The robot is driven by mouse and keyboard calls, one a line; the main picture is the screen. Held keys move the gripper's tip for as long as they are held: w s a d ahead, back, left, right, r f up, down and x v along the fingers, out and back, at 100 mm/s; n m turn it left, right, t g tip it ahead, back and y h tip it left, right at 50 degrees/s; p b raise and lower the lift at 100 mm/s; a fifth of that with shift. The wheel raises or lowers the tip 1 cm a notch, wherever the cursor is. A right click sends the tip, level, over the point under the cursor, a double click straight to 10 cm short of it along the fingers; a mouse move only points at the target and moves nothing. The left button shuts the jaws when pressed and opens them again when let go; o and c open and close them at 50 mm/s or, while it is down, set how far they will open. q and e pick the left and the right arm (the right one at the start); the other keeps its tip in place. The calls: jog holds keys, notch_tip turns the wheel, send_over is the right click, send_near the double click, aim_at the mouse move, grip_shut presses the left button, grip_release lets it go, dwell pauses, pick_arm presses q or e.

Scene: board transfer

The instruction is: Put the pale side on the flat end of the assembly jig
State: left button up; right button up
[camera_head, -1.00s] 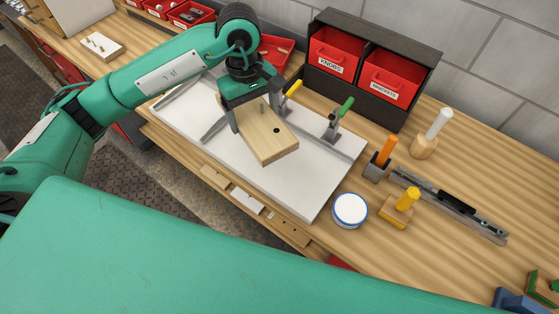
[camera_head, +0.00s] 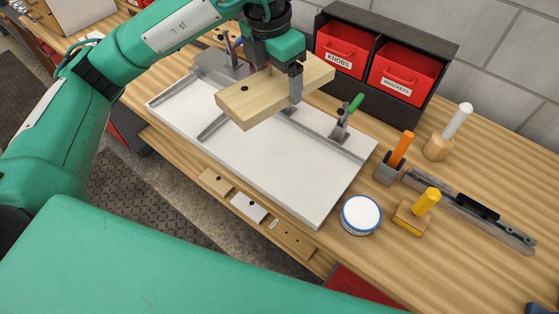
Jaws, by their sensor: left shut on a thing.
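The pale side (camera_head: 262,101) is a light wooden board with a dark hole near its left end. My left gripper (camera_head: 283,84) is shut on it and holds it above the jig, the board running from lower left to upper right. The assembly jig (camera_head: 270,165) is a white plate on the bench with grey rails and a green-handled clamp (camera_head: 347,115) at its right back. The board and gripper hide part of the jig's back edge. My right gripper is not in view.
A dark rack with red bins (camera_head: 404,75) stands behind the jig. A round white tin (camera_head: 361,215), a yellow-handled block (camera_head: 416,211), an orange-handled tool (camera_head: 393,157) and a metal rail tool (camera_head: 475,209) lie to the right. The jig's front surface is clear.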

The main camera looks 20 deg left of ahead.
pick_arm(q)
jog(key=shift+d+r+n+b, duration=0.15)
jog(key=shift+r+n+b, duration=0.15)
jog(key=shift+n, duration=0.8)
notch_tip(320, 180, down, 16)
jog(key=p, duration=0.2)
jog(key=shift+r+p, duration=0.1)
jog(key=shift+p, duration=0.3)
notch_tip(320, 180, down, 4)
jog(key=shift+s+p, duration=0.1)
jog(key=shift+p, duration=0.3)
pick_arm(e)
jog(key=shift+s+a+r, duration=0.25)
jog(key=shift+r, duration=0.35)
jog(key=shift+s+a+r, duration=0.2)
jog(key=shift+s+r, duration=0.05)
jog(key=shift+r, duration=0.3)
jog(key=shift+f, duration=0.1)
